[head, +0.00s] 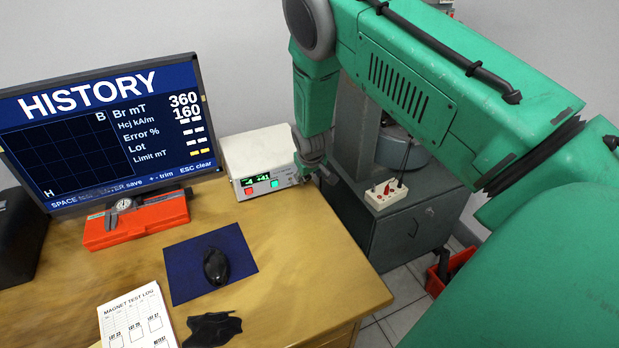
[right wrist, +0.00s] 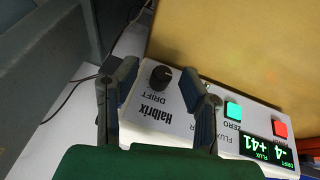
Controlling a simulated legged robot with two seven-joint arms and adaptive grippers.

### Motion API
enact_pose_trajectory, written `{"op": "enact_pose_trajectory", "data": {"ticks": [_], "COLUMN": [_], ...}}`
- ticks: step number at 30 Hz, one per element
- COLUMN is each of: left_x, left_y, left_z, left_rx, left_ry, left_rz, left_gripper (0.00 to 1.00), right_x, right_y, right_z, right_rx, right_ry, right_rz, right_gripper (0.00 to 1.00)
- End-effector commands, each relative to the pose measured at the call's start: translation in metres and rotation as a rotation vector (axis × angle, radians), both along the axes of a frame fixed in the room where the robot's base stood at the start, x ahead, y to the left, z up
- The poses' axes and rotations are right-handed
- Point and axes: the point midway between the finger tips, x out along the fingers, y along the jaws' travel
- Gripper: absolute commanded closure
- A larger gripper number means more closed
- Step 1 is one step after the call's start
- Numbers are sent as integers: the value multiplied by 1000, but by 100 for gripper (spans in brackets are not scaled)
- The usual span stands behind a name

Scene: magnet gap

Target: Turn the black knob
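The black knob (right wrist: 161,77), labelled DRIFT, sits on the face of the white Halbrix flux meter (right wrist: 172,125). In the right wrist view it shows between the two fingers of my right gripper (right wrist: 158,76), with a gap on each side. The right gripper is open and empty, its fingertips pointing towards the meter. In the head view the meter (head: 258,156) stands on the desk right of the monitor, and my right gripper (head: 318,172) is at its right end, where the knob is hidden. My left gripper is not in view.
The meter has a green ZERO button (right wrist: 233,110), a red button (right wrist: 280,129) and a lit display (right wrist: 266,151) reading -4 and +41. A monitor (head: 110,130), an orange case (head: 135,222) and a mouse (head: 216,266) on a blue mat are to the left.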

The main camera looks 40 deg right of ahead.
Motion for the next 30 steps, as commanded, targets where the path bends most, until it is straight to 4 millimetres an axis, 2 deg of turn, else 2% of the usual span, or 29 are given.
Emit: {"op": "enact_pose_trajectory", "data": {"ticks": [9,15,20,30], "left_x": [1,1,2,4], "left_y": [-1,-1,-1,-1], "left_z": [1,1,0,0], "left_rx": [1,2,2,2], "left_ry": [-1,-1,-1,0], "left_rz": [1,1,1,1], "left_gripper": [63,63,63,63], "right_x": [-17,-28,-31,-31], "right_y": [14,21,23,24], "right_z": [57,84,92,94], "right_rx": [5,7,7,-1], "right_ry": [1,7,9,11], "right_rz": [2,1,0,15], "right_gripper": [62,62,62,62]}}
